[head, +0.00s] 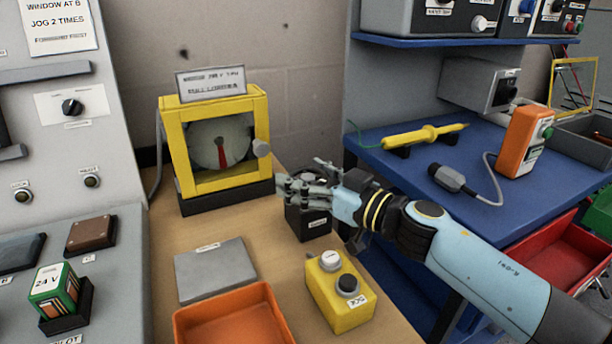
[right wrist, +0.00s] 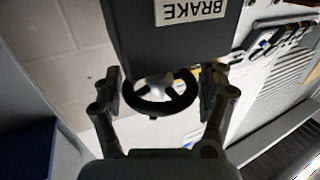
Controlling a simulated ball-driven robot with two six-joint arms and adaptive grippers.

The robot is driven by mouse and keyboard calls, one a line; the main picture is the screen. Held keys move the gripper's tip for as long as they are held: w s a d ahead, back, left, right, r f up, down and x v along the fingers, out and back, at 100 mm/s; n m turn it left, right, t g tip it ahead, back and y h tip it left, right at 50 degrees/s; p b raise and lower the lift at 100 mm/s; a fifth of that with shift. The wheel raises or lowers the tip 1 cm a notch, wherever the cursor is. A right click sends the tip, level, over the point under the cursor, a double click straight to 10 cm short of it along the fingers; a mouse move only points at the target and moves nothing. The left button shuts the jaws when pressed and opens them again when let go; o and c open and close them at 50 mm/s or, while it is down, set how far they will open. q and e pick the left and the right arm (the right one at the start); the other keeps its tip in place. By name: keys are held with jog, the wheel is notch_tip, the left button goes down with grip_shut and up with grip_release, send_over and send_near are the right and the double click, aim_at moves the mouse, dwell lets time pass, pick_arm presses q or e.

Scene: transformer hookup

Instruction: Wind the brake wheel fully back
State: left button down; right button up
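The brake wheel (right wrist: 160,95) is a small dark spoked ring on the black brake box (right wrist: 175,35), whose "BRAKE" label appears upside down in the right wrist view. In the head view the black brake box (head: 308,220) stands on the wooden bench, and the wheel on top is largely hidden by my gripper. My right gripper (head: 292,186) reaches in from the right over the box. In the right wrist view its fingers (right wrist: 162,97) stand on either side of the wheel, close to the rim, with narrow gaps. My left gripper is not in view.
A yellow-framed dial case (head: 178,150) with a red pointer stands behind left. A yellow two-button box (head: 340,298), a grey plate (head: 215,268) and an orange tray (head: 232,318) lie in front. A blue shelf (head: 400,170) with a yellow probe (head: 425,135) is at right.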

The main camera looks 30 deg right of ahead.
jog(key=c, duration=0.8)
jog(key=shift+o, duration=0.2)
jog(key=shift+r+n+g+y+p, duration=0.15)
jog(key=shift+n+g+y+p, duration=0.9)
jog(key=shift+n+y, duration=0.75)
jog(key=shift+g+y, duration=0.45)
jog(key=shift+y, duration=0.35)
jog(key=shift+n+g+y, duration=1)
jog(key=shift+f+n+g+y+b, duration=0.2)
jog(key=shift+n+g+y+b, duration=0.3)
jog(key=shift+g+b, duration=0.1)
jog(key=n+g+y+b, duration=0.1)
jog(key=n+g+b, duration=0.1)
jog(key=g+b, duration=0.1)
jog(key=n+g+y+b, duration=0.2)
jog(key=n+g+b, duration=0.1)
jog(key=g+b, duration=0.1)
jog(key=shift+a+f+g, duration=0.1)
jog(key=shift+f+g, duration=0.1)
jog(key=shift+g, duration=0.1)
jog(key=shift+s+r+n+g+y+b, duration=0.1)
jog(key=shift+n+g+y+b, duration=0.05)
jog(key=shift+n+g+b, duration=0.35)
jog(key=shift+s+r+n+g+y+b, duration=0.15)
jog(key=shift+n+g+b, duration=0.25)
jog(key=shift+g+b, duration=0.2)
jog(key=shift+w, duration=0.1)
